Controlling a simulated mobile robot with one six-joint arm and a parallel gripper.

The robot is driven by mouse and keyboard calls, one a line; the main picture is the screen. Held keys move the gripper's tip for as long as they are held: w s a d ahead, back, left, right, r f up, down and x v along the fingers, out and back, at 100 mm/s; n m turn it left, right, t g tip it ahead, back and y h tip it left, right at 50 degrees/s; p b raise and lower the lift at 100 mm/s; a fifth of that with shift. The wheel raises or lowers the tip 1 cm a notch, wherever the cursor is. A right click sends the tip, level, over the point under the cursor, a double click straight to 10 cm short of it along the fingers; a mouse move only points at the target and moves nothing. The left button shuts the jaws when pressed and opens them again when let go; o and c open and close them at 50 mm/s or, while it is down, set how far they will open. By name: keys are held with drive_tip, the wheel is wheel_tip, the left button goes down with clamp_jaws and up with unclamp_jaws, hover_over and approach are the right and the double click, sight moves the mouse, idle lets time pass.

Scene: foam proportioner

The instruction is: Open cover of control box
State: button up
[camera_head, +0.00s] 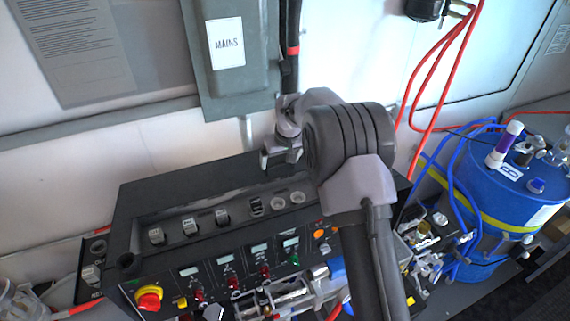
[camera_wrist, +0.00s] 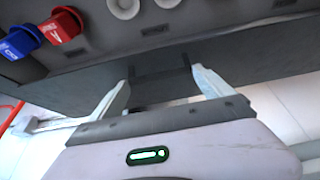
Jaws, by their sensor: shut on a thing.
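The black control box (camera_head: 150,195) stands in the middle of the head view, with a recessed row of connectors and a sloped panel of switches and small displays. My gripper (camera_head: 272,160) is at the box's upper back edge, partly hidden by my own wrist. In the wrist view my gripper's two pale fingers (camera_wrist: 163,78) stand on either side of a dark tab (camera_wrist: 160,60) at the box's edge and are shut on it. Whether this tab belongs to the cover, and how far the cover is open, I cannot tell.
A grey box marked MAINS (camera_head: 228,85) hangs on the wall just behind. A blue drum (camera_head: 510,195) with hoses stands at the right. Red cables (camera_head: 440,80) run down the wall. Red and blue connectors (camera_wrist: 62,25) show in the wrist view.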

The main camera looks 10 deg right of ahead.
drive_tip(key=shift+w+a+f, duration=0.1)
drive_tip(key=shift+w+f, duration=0.05)
drive_tip(key=shift+w, duration=0.4)
drive_tip(key=o, duration=1.8)
drive_tip(key=b+v, duration=0.1)
drive_tip(key=v, duration=1.6)
drive_tip(key=shift+s+r+b, duration=0.15)
drive_tip(key=shift+r+b, duration=0.1)
drive_tip(key=shift+b, duration=0.05)
drive_tip(key=s+a+f+m+b, duration=0.1)
drive_tip(key=s+f+m+b, duration=0.2)
drive_tip(key=s+f+b, duration=1.4)
drive_tip(key=s+a+f+m+t+y+b, duration=0.1)
drive_tip(key=s+a+f+m+b, duration=0.1)
drive_tip(key=s+f+b, duration=1.4)
drive_tip(key=s+m+b, duration=0.1)
drive_tip(key=s, duration=0.4)
drive_tip(key=shift+f+m, duration=0.3)
drive_tip(key=shift+f, duration=0.1)
